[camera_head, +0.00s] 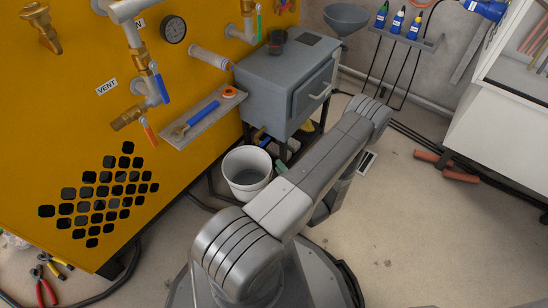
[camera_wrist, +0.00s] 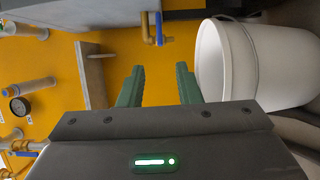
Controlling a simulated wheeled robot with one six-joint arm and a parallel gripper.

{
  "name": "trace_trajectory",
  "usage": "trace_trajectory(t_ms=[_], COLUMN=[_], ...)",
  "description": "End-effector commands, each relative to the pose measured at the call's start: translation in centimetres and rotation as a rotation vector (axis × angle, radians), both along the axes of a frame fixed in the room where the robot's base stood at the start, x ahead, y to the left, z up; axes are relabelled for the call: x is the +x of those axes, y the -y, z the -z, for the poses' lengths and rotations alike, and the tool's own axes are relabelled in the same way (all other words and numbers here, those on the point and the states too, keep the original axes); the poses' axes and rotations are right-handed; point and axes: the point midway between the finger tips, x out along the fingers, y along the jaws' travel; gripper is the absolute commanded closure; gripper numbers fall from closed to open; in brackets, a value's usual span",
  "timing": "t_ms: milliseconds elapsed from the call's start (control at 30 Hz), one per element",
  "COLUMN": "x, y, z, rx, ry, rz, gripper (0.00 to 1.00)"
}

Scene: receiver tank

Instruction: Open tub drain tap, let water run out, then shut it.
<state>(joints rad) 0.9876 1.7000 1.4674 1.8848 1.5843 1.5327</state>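The drain tap, a brass pipe with a blue lever (camera_wrist: 159,28), shows at the top of the wrist view, beyond my fingertips. A bit of blue under the grey tub (camera_head: 285,80) in the head view may be its lever. I cannot tell whether the tap is open; no running water shows. My gripper (camera_wrist: 160,82) has its two green fingers wide apart with nothing between them. The fingers are apart from the tap. In the head view my arm mostly hides the gripper; a green fingertip shows beside the bucket.
A white bucket (camera_wrist: 255,65) stands close to the right finger in the wrist view; it also shows in the head view (camera_head: 247,172), under the tub's front. A grey shelf (camera_head: 200,118) with a blue-handled tool juts from the yellow panel (camera_head: 70,110).

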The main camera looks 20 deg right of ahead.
Motion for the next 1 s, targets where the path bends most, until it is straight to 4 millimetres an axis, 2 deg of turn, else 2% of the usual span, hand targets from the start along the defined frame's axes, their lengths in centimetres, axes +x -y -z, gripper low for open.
trace_trajectory(t_ms=[100, 233, 633, 833, 1000], x=[-1.3, -2.0, -2.2, -0.9, 1.5], y=[0.4, 0.6, 0.6, 0.2, -0.5], z=[-0.1, 0.0, 0.1, 0.1, 0.2], rx=[0.000, 0.000, -0.001, -0.002, -0.002], ry=[0.000, 0.000, 0.000, 0.000, 0.000], rz=[0.002, 0.001, -0.001, -0.004, -0.006], gripper=[0.69, 0.69, 0.69, 0.69, 0.69])
